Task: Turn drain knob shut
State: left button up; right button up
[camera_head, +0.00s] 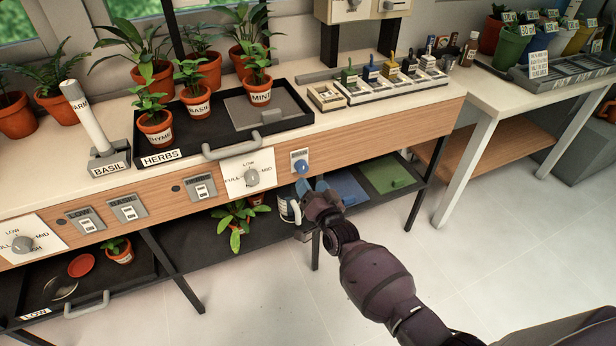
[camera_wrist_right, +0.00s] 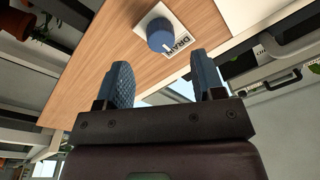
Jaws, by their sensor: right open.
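The blue drain knob (camera_head: 301,166) sits on a white plate on the wooden front of the bench, right of a larger grey dial. In the right wrist view the knob (camera_wrist_right: 166,34) shows a white pointer mark beside the "DRAIN" label (camera_wrist_right: 180,44). My right gripper (camera_head: 312,188) is just below and in front of the knob in the head view. In the wrist view its two blue fingers (camera_wrist_right: 160,62) are open and empty, with the knob ahead of the gap between them, apart from both. My left gripper is not in view.
The grey dial (camera_head: 252,177) and several switches line the bench front. The herb tray (camera_head: 190,150) with its grey handle projects at the bench edge. A lower shelf holds a leafy plant (camera_head: 236,222) and blue and green mats (camera_head: 386,174).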

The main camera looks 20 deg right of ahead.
jog(key=s, duration=0.5)
jog(key=shift+d+f+p, duration=0.1)
jog(key=shift+f+p, duration=0.1)
jog(key=shift+p, duration=0.15)
jog(key=shift+f, duration=0.1)
